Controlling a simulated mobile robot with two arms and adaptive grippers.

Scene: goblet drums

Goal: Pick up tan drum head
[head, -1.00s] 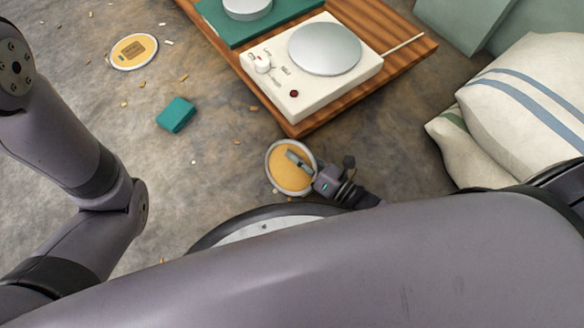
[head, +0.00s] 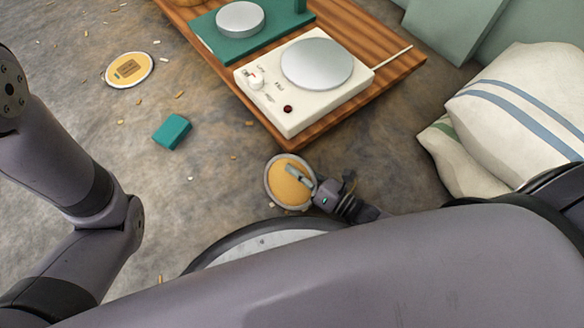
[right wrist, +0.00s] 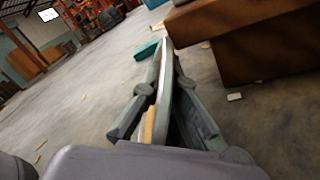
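The tan drum head (head: 283,188) is a round tan disc with a pale rim, near the front corner of the wooden board in the head view. My right gripper (head: 297,177) is closed over its edge, one finger lying across the tan face. In the right wrist view the drum head (right wrist: 150,124) shows nearly edge-on, pinched between the fingers of the right gripper (right wrist: 165,75). Whether it is clear of the floor, I cannot tell. My left arm shows at the left of the head view; its gripper is out of view.
A wooden board (head: 402,79) bears a cream device (head: 289,123) with a silver disc. A second round disc (head: 112,77) with a dark patch lies at far left. A teal block (head: 172,131) lies on the littered floor. Striped cushions (head: 520,115) stand at right.

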